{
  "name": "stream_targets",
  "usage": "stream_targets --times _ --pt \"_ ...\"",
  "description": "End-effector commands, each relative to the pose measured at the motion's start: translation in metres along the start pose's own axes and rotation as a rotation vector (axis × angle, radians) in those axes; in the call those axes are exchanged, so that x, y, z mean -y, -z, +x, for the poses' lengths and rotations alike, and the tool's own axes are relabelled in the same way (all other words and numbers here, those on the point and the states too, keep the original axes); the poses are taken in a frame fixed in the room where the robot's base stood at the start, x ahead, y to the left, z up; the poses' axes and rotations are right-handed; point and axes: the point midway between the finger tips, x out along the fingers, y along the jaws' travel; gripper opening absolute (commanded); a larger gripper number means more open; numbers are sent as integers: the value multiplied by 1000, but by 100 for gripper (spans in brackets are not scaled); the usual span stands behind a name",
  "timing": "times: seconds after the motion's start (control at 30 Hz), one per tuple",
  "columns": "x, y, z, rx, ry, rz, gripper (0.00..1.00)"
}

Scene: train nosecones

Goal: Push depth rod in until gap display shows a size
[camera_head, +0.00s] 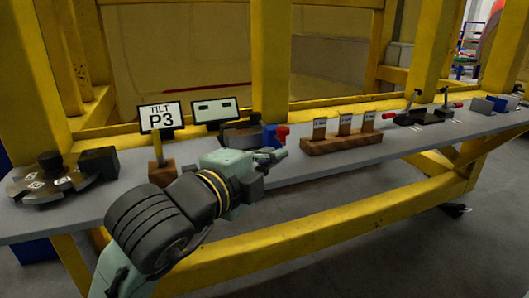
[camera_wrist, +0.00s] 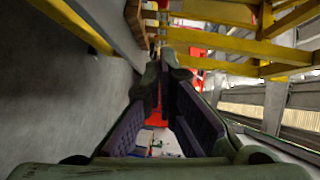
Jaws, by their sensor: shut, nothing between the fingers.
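The gap display (camera_head: 214,109) is a dark-framed sign at the back of the bench; it shows two dashes and no size. I cannot tell for sure which part is the depth rod. My gripper (camera_head: 280,154) is shut and empty, just in front of and below the red part, with no clear contact. In the wrist view the fingers (camera_wrist: 168,62) converge, and a red patch (camera_wrist: 157,118) shows between them.
A dark round fixture (camera_head: 55,180) is at far left. A wooden rack with tagged slots (camera_head: 341,143) and toggle clamps (camera_head: 418,116) stand to the right. Yellow beams (camera_head: 270,60) rise behind the grey bench (camera_head: 290,170).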

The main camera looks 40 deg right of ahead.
Motion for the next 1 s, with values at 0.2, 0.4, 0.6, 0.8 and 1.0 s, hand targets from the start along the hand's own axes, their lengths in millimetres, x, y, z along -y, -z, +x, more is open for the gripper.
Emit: stream_targets --times 0.2,0.4,0.6,0.8,1.0 --pt "2 1 45 -3 0 -4 0" --pt "2 1 86 -2 0 -5 0" --pt "2 -22 106 3 2 -5 0" --pt "1 -29 113 2 4 -4 0" --pt "1 -29 113 1 4 -3 0"
